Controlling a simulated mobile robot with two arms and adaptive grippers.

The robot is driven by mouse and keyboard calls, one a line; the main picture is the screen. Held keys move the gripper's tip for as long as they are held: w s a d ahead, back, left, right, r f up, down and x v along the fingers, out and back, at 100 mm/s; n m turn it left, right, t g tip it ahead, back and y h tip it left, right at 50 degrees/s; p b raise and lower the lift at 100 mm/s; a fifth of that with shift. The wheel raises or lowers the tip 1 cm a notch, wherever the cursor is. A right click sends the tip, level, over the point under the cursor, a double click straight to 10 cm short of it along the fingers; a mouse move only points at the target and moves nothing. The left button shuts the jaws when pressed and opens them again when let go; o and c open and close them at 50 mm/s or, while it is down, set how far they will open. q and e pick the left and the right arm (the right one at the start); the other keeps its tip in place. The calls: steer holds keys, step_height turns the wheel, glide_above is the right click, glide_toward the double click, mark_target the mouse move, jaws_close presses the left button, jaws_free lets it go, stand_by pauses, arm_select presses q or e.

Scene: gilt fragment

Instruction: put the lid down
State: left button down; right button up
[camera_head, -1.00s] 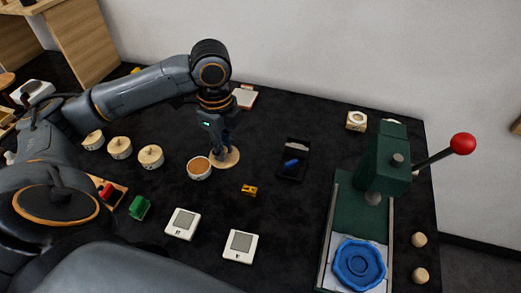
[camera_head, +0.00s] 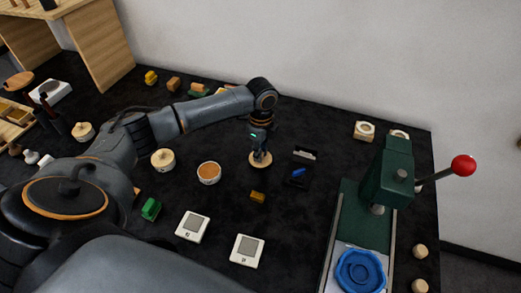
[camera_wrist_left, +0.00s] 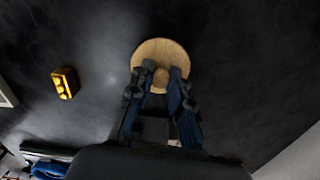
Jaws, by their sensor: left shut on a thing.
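The lid (camera_head: 262,164) is a round, light wooden disc. My left gripper (camera_head: 259,154) is above it, shut on its knob. In the left wrist view the lid (camera_wrist_left: 151,49) lies between and beyond the fingertips of my left gripper (camera_wrist_left: 161,74). I cannot tell whether the lid touches the black table. An open white bowl (camera_head: 209,173) with orange-brown contents stands to the left of the lid, apart from it. My right gripper is not in view.
A yellow block (camera_head: 258,197) is in front, also in the left wrist view (camera_wrist_left: 65,83). A lidded pot (camera_head: 163,160) stands left. A green press (camera_head: 387,176) stands right.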

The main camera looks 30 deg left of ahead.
arm_select(q)
steer(key=shift+f, duration=0.3)
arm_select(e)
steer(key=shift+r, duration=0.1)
arm_select(q)
steer(key=shift+f, duration=0.15)
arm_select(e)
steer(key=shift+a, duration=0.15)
arm_select(q)
steer(key=c, duration=1.3)
jaws_free()
steer(key=shift+c, duration=0.2)
steer(key=shift+o, duration=0.4)
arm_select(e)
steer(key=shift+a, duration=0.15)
arm_select(q)
step_height(320, 180, up, 12)
steer(key=b, duration=0.2)
steer(key=shift+r, duration=0.2)
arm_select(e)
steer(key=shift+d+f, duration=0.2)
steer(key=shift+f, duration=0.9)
arm_select(q)
steer(key=shift+f, duration=0.1)
